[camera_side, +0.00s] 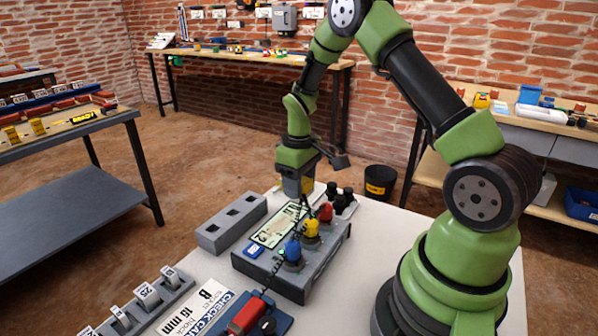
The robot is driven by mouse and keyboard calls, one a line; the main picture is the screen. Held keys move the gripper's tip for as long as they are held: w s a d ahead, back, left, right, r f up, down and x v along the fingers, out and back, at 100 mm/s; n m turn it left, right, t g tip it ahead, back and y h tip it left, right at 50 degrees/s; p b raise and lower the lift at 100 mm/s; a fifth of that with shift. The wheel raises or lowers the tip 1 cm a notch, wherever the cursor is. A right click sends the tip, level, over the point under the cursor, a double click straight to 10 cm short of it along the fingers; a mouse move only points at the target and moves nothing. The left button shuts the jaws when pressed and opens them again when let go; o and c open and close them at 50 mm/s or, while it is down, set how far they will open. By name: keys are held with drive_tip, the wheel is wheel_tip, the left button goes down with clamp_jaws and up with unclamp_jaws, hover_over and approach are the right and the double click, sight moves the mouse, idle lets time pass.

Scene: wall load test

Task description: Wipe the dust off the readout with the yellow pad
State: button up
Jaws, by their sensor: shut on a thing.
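My gripper (297,190) points down over the far end of the box, by the far edge of the readout. It is shut on the yellow pad (307,184), of which only a little shows at the fingers. I cannot tell whether the pad touches the readout.
Blue (292,250), yellow (311,228) and red (326,212) plugs with a dark cable stand along the box's right side. A grey block with slots (231,223) lies left. Black knobs (340,196) stand behind. A red tool (247,315) and a rack (147,298) are in front.

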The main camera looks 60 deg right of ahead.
sight(267, 238)
drive_tip(key=shift+f, duration=0.85)
wheel_tip(267, 238, down, 2)
drive_tip(key=shift+a, duration=1)
drive_tip(key=shift+c, duration=0.3)
drive_tip(key=shift+a, duration=4.95)
drive_tip(key=shift+d, duration=5.8)
drive_tip(key=shift+d+r, duration=0.15)
drive_tip(key=shift+d, duration=0.1)
drive_tip(key=shift+a+r, duration=0.1)
drive_tip(key=shift+r, duration=3.95)
